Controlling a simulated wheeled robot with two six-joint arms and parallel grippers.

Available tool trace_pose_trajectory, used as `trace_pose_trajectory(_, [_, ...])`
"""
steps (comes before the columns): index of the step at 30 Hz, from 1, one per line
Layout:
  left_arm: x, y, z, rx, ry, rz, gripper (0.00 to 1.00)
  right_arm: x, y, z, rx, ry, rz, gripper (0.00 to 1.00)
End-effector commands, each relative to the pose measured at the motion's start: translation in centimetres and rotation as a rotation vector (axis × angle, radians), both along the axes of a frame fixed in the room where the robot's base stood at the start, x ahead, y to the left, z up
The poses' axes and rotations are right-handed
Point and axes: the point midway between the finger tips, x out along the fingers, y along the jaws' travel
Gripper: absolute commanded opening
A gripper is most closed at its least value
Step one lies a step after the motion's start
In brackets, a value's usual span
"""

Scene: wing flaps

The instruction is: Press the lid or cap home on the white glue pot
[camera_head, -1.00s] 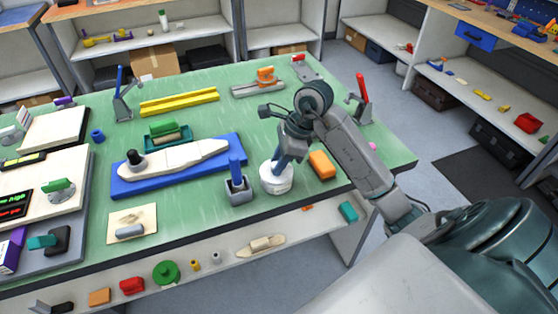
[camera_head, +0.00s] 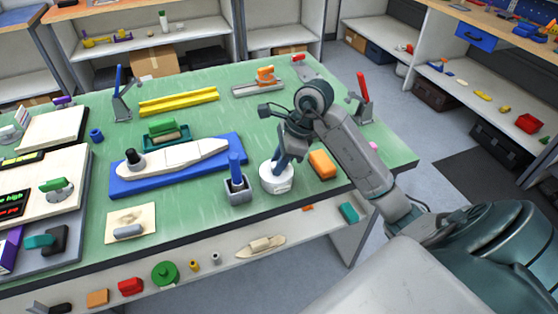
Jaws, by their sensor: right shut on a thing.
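The white glue pot (camera_head: 277,183) stands upright on the green table near its front edge, right of a grey holder with a blue handle. My right gripper (camera_head: 280,164) points down onto the top of the pot, its bluish fingers at the lid. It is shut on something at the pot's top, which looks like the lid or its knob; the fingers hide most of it. I cannot tell whether the lid is fully seated. My left gripper is not in view.
An orange block (camera_head: 321,164) lies close right of the pot. The grey holder (camera_head: 238,190) with a blue handle is close left. A blue tray (camera_head: 140,183) with a white boat shape lies further left. The green table (camera_head: 200,228) is bare in front of the holder.

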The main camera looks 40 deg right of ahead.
Motion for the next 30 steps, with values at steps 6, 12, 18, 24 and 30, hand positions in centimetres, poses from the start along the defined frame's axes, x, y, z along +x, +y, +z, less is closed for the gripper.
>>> trace_pose_trajectory(6, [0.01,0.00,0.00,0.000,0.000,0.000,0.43,0.00,-0.02,0.01,0.000,0.000,0.000,0.04])
trace_pose_trajectory(12, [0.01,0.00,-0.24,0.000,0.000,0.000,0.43,0.00,-0.01,-0.08,0.000,-0.001,0.000,0.04])
trace_pose_trajectory(18, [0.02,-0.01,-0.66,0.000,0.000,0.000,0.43,0.00,-0.02,-0.15,-0.001,-0.001,0.001,0.04])
trace_pose_trajectory(24, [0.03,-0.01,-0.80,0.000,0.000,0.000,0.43,0.00,-0.02,-0.07,-0.001,-0.001,0.001,0.04])
trace_pose_trajectory(30, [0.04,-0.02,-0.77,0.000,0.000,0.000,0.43,0.00,-0.02,-0.04,0.000,0.000,0.000,0.04])
